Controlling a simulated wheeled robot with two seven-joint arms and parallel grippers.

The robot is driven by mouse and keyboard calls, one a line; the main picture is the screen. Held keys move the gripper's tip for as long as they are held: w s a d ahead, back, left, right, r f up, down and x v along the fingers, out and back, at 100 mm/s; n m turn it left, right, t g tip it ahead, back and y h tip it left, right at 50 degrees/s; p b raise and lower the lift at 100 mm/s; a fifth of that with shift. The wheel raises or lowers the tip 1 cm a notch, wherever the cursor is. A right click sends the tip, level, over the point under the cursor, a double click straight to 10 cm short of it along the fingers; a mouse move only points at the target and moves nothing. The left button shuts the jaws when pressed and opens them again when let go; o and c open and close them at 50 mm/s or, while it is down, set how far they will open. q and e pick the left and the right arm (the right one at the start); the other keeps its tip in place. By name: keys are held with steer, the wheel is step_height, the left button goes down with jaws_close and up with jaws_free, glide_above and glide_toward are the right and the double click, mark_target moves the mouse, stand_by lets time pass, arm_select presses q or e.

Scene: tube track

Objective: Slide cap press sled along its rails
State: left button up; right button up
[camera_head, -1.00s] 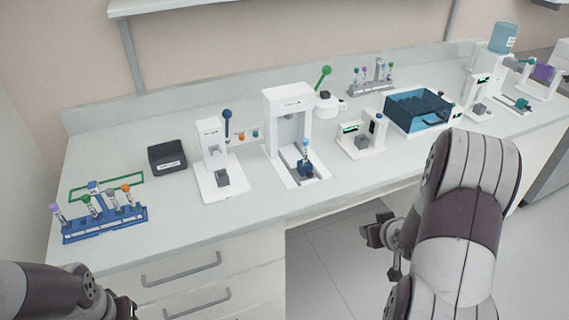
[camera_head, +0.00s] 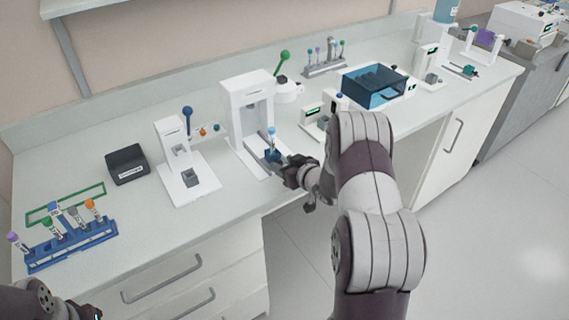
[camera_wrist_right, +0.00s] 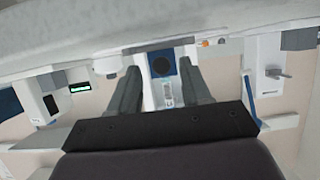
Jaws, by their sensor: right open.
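The cap press (camera_head: 247,95) is a white frame on the bench with two rails running toward the front edge. Its blue sled (camera_head: 272,155) sits at the front part of the rails and carries an upright tube (camera_head: 271,138) with a light blue cap. My right gripper (camera_head: 291,168) is open, just in front of and to the right of the sled. In the right wrist view the two fingers (camera_wrist_right: 160,82) stand apart, with the dark blue sled (camera_wrist_right: 162,66) showing between them. I cannot tell if they touch it. My left gripper (camera_head: 95,313) is barely in view at the bottom left.
A white press with a blue lever (camera_head: 187,150) stands left of the cap press. A black box (camera_head: 127,165) and a blue tube rack (camera_head: 70,247) are farther left. A teal bin (camera_head: 374,86) stands to the right, behind my right arm.

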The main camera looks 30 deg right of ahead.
mark_target(276, 156)
steer(key=shift+w+a+f, duration=0.15)
steer(key=shift+w, duration=0.2)
steer(key=shift+s, duration=0.1)
jaws_close()
steer(key=shift+w+a+b, duration=0.15)
steer(key=shift+w+b, duration=0.35)
steer(key=shift+w, duration=1.6)
jaws_free()
steer(key=shift+s, duration=0.1)
steer(key=a+v, duration=0.1)
steer(key=v, duration=1.1)
steer(key=shift+s+d+r+b, duration=0.25)
steer(key=shift+d+b, duration=0.05)
steer(key=shift+d, duration=0.15)
